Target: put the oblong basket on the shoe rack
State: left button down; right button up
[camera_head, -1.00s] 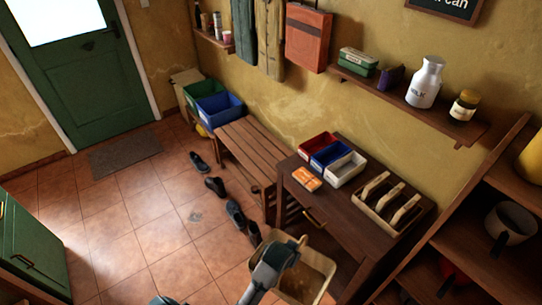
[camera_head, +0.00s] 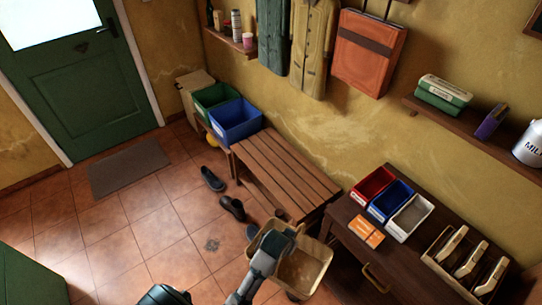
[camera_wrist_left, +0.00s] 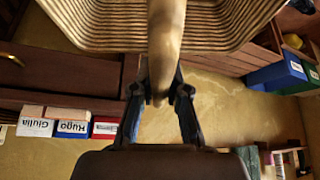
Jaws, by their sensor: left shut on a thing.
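The oblong basket (camera_head: 320,255) is tan, ribbed and looks empty; it is at the bottom centre of the head view. In the left wrist view the fingers of my left gripper (camera_wrist_left: 160,88) close around the pale curved handle, with the ribbed basket (camera_wrist_left: 95,25) beyond. The low slatted wooden bench (camera_head: 285,170) against the wall looks like the shoe rack. The basket appears just in front of its near end and overlaps its corner in view; whether they touch I cannot tell. My right gripper is not in view.
Green and blue bins (camera_head: 236,122) stand beyond the bench's far end. Dark shoes (camera_head: 232,208) lie on the floor along its front. A dark table (camera_head: 345,222) with small bins stands at right. Most of the slatted top is clear.

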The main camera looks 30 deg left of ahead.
aim_at(293, 181)
jog(key=i+j, duration=0.1)
jog(key=j, duration=0.3)
jog(key=i+j, duration=0.15)
jog(key=j, duration=0.3)
jog(key=i+j, duration=0.1)
jog(key=j, duration=0.3)
jog(key=i+j, duration=0.15)
jog(key=j, duration=0.25)
jog(key=i+j, duration=0.1)
jog(key=j, duration=0.35)
jog(key=i+j+z, duration=0.15)
jog(key=j, duration=0.25)
jog(key=j+z, duration=0.1)
jog(key=j, duration=0.3)
jog(key=i+j+z, duration=0.15)
jog(key=j, duration=0.25)
jog(key=z, duration=1.3)
jog(key=k+l, duration=0.05)
